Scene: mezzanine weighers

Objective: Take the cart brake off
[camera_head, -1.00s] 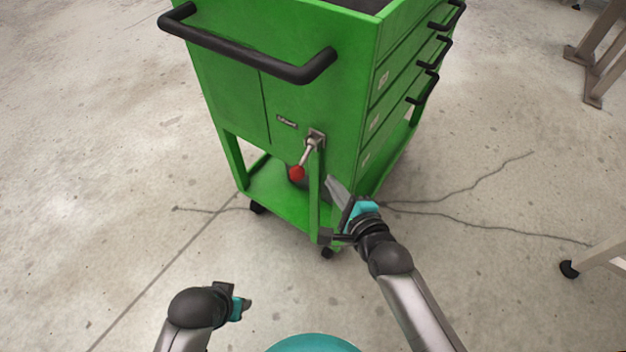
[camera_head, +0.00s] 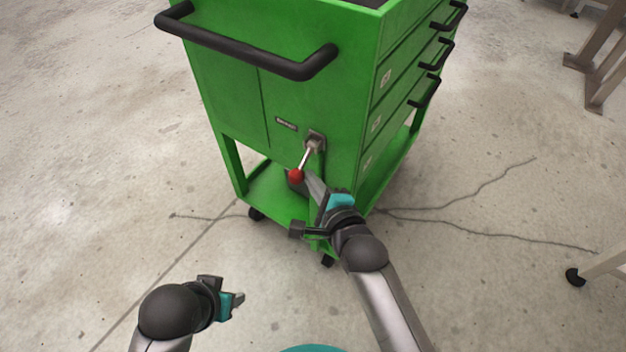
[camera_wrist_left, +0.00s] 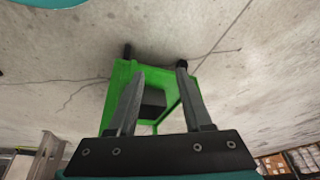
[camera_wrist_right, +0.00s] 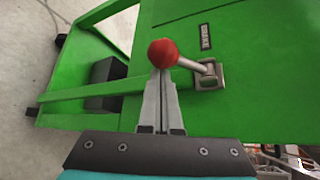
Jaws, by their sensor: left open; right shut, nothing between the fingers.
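The green cart (camera_head: 228,80) stands in front of me with a black push handle (camera_head: 250,62). The brake lever (camera_head: 309,152) is a metal rod with a red ball knob (camera_head: 296,176), pointing down and to the left from its bracket. In the right wrist view the red knob (camera_wrist_right: 162,52) is at the fingertips, beside a label reading BRAKE (camera_wrist_right: 206,37). My right gripper (camera_head: 305,182) is shut and empty, its tips at the knob; I cannot tell if they touch. My left gripper (camera_head: 238,298) is open and empty, low and away from the cart.
The cart has a lower shelf (camera_head: 265,190), casters and drawers with black handles (camera_head: 424,91) on its right side. A dark block (camera_wrist_right: 107,84) sits on the lower shelf. The concrete floor (camera_head: 100,170) is clear on the left. Table legs stand at the right edge.

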